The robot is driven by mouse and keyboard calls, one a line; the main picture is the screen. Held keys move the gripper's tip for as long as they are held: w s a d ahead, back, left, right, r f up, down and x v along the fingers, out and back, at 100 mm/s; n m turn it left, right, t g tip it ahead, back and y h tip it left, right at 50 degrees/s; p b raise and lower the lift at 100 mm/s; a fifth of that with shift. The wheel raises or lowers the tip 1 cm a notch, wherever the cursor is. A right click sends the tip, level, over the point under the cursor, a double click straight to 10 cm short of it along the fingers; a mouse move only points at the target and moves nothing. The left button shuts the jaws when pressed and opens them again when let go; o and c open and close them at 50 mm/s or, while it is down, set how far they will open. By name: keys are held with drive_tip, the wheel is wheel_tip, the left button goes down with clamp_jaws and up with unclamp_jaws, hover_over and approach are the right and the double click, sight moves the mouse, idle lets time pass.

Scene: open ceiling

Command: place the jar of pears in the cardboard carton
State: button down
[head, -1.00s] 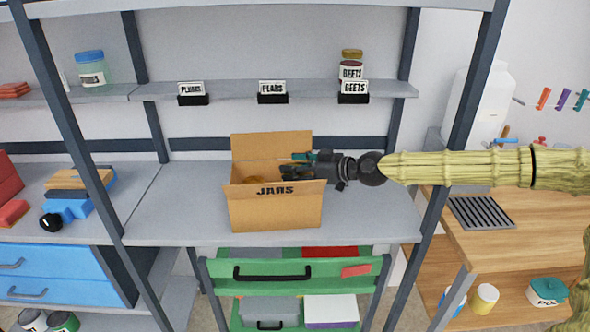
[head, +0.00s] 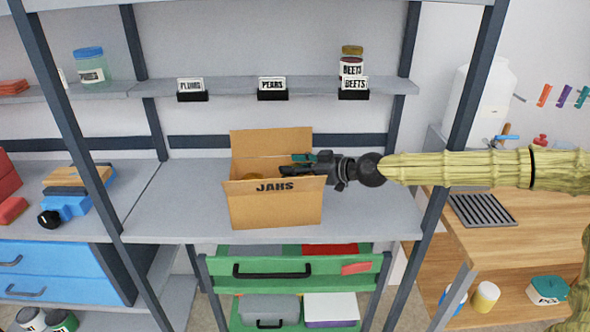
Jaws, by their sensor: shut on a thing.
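The cardboard carton (head: 275,208), marked JARS, stands open on the middle shelf with its back flap upright. My gripper (head: 287,172) reaches in from the right, low over the carton's opening. It is shut on the jar of pears, which is mostly hidden behind the carton's front wall and the gripper. A small golden-brown patch (head: 253,178) shows inside the carton left of the fingers; I cannot tell if it is the jar's lid. The PEARS label (head: 272,84) on the upper shelf has no jar behind it.
A beets jar (head: 351,64) stands behind the BEETS label (head: 354,86). A blue-lidded jar (head: 90,67) stands at the upper left. The middle shelf (head: 178,207) is bare on both sides of the carton. Rack posts (head: 462,100) flank it.

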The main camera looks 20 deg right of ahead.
drive_tip(key=shift+f, duration=0.15)
drive_tip(key=c, duration=0.8)
unclamp_jaws()
drive_tip(key=shift+s+f, duration=0.1)
drive_tip(key=shift+d+r+p, duration=0.1)
drive_tip(key=shift+r+p, duration=0.55)
drive_tip(key=shift+p, duration=0.1)
drive_tip(key=shift+s+d, duration=0.1)
drive_tip(key=shift+d, duration=0.15)
drive_tip(key=shift+b+v, duration=0.6)
drive_tip(key=shift+v, duration=5.05)
